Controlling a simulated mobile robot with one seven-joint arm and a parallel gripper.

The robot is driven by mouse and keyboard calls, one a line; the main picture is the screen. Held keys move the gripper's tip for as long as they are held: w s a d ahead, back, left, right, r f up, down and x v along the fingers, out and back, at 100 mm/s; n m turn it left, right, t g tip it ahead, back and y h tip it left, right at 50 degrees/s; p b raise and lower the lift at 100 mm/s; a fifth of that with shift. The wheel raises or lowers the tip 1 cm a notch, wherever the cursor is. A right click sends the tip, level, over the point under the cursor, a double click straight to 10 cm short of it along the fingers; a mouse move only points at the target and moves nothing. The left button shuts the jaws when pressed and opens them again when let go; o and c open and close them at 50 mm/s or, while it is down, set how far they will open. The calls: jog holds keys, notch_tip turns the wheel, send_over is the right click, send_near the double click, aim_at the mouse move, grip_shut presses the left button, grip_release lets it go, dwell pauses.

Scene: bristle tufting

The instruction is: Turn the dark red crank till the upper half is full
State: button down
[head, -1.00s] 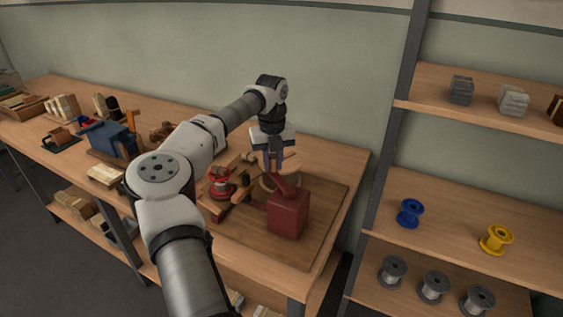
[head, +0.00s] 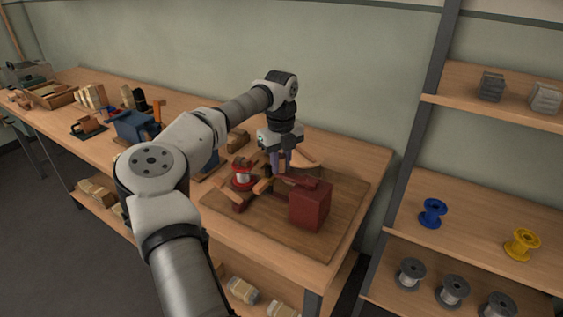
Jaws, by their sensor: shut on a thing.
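The dark red machine (head: 311,206) stands on a wooden board at the right end of the bench. Its dark red crank (head: 303,181) sits on top and points left toward my gripper (head: 281,170). My gripper points down and is shut, apparently on the crank's handle, which its fingers hide. A pale curved wooden piece (head: 308,164) shows just behind the gripper. I cannot make out an upper half or how full it is; it is too small or hidden.
A red spool (head: 242,174) stands on the board left of the gripper. A blue machine (head: 134,125) and wooden blocks lie farther left along the bench. A shelf with a blue spool (head: 432,213) and a yellow spool (head: 521,244) stands at right. The board's front (head: 262,228) is clear.

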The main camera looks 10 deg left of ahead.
jog(key=shift+s, duration=0.1)
dwell(0.3)
jog(key=c, duration=1.2)
grip_release()
jog(key=shift+c, duration=0.2)
notch_tip(320, 180, up, 14)
jog(key=b, duration=0.1)
jog(key=shift+b, duration=0.3)
jog(key=shift+f, duration=0.1)
